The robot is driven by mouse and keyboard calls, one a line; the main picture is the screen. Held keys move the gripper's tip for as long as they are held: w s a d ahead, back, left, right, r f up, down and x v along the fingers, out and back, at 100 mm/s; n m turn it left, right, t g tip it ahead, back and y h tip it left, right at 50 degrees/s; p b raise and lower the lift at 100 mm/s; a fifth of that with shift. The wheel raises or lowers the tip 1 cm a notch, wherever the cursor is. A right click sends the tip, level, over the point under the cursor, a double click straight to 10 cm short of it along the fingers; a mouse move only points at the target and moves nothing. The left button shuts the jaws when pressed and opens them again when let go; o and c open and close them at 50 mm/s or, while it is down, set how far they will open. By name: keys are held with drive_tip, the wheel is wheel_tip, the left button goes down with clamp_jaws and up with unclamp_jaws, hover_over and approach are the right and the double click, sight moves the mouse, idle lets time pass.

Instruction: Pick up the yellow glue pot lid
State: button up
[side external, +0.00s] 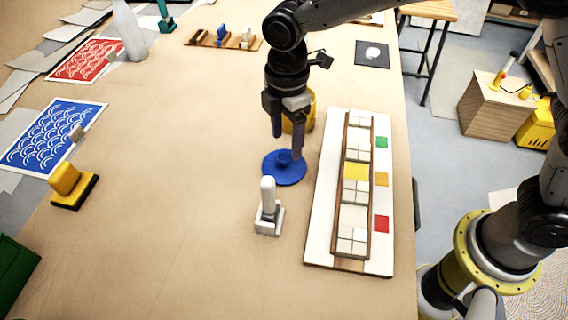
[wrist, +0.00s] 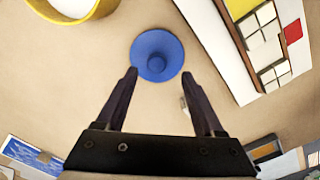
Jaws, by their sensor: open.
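A round blue lid (side external: 284,168) with a raised knob lies flat on the table, left of the mosaic panel. It also shows in the wrist view (wrist: 146,62), just ahead of the fingertips. A yellow pot (side external: 309,112) stands behind my gripper and is partly hidden by it. In the wrist view the pot (wrist: 100,9) is cut off at the top left; its top is uncovered, with something pale inside. My gripper (side external: 287,147) is open and empty, pointing down above the lid. In the wrist view its fingertips (wrist: 159,74) are apart, with the knob roughly between and beyond them.
A white-handled tool (side external: 268,208) stands close in front of the lid. A white mosaic panel (side external: 317,215) with a brown frame and several tiles lies to the right. A yellow-topped stamp (side external: 66,181) and blue print (side external: 55,133) lie left. The table's left middle is clear.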

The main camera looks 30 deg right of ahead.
sight(284, 156)
drive_tip(key=f, duration=0.5)
drive_tip(key=shift+w+a, duration=0.1)
drive_tip(key=shift+w, duration=0.15)
drive_tip(key=shift+r, duration=0.1)
clamp_jaws()
